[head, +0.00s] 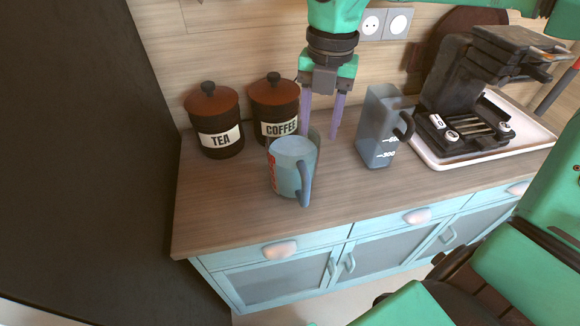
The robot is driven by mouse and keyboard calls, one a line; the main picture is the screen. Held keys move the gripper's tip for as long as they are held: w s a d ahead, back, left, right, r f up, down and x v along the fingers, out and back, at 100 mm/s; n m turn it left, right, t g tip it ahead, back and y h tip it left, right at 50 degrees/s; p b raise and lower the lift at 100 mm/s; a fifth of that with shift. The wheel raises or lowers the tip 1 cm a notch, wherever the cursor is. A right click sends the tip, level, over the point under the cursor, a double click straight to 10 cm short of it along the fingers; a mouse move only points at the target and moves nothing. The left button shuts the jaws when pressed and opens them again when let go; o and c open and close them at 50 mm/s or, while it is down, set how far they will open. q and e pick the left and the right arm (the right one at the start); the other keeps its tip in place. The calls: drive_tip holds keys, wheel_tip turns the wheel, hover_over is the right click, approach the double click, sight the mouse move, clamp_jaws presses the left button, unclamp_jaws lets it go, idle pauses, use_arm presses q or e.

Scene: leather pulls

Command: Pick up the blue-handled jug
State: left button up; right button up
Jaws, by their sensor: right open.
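The blue-handled jug (285,180) stands upright on the wooden counter left of centre. It is see-through with pale blue contents or walls, has red markings on its left side, and its blue handle faces the front right. My right gripper (320,134) points down from above, just behind and right of the jug, with its two purple fingers apart. Nothing shows between the fingers. The left fingertip is close to the jug's rim; I cannot tell if they touch. A second, grey see-through jug (378,135) with a dark handle stands to the right. My left gripper is not in view.
A tea canister (215,125) and a coffee canister (272,92) stand behind and left of the jug. The front left counter (220,215) is clear. A dark tall panel (90,170) borders the left.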

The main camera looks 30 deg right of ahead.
sight(313, 168)
drive_tip(key=f+p, duration=0.1)
drive_tip(key=f, duration=0.7)
drive_tip(key=f+p, duration=0.1)
drive_tip(key=f, duration=0.3)
drive_tip(key=shift+w+d+f+p, duration=0.1)
drive_tip(key=shift+w+f+p, duration=0.15)
drive_tip(key=shift+f+p, duration=0.1)
drive_tip(key=shift+r, duration=0.1)
clamp_jaws()
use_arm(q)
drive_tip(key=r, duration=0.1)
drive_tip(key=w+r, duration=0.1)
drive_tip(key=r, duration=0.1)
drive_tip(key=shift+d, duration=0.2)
use_arm(e)
drive_tip(key=shift+r, duration=0.1)
